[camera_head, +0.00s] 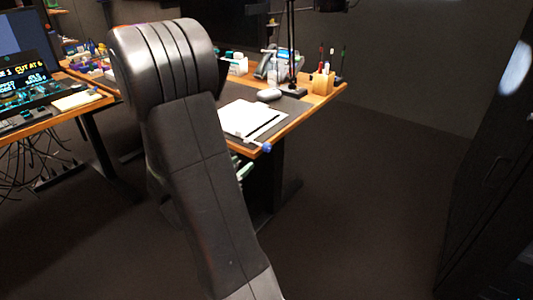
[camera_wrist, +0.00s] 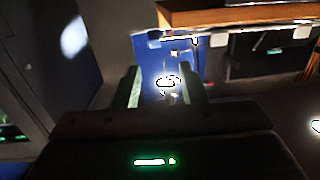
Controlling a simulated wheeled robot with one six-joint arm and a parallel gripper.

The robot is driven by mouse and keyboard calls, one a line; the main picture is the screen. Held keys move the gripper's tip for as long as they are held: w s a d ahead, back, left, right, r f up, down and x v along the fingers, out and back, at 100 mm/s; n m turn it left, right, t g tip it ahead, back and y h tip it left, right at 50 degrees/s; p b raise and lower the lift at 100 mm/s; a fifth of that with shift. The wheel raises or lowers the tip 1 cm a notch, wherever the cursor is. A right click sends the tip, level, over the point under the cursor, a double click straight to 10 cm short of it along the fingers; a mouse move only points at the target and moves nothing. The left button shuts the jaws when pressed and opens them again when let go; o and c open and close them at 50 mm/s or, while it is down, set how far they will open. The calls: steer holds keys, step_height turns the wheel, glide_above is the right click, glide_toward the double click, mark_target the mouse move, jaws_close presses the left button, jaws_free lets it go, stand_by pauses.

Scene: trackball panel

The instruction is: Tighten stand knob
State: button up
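I cannot pick out the stand knob for certain in either view. In the wrist view, my gripper (camera_wrist: 160,80) has its two fingers apart. A blue surface (camera_wrist: 185,50) stands beyond the fingers. A small bright shape with a dark outline (camera_wrist: 168,82) shows between the fingers against the blue; glare hides what it is and how near it is. In the head view, a small blue piece (camera_head: 266,147) shows at the near edge of the desk. My arm covers the middle of that view, and my gripper is not clearly visible there.
A wooden desk (camera_head: 318,91) carries a white sheet or pad (camera_head: 245,118), a pen holder (camera_head: 322,82) and a lamp stand. Another desk with screens (camera_head: 22,76) and hanging cables is at left. A dark cabinet (camera_head: 495,170) stands at right. The floor between is clear.

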mark_target(264, 149)
steer(key=shift+m+h, duration=0.3)
steer(key=shift+h, duration=0.3)
steer(key=b+x, duration=0.1)
steer(key=x, duration=0.7)
steer(key=f+b+x, duration=0.1)
steer(key=x, duration=0.4)
steer(key=shift+d+b, duration=0.2)
steer(key=shift+b, duration=0.1)
jaws_close()
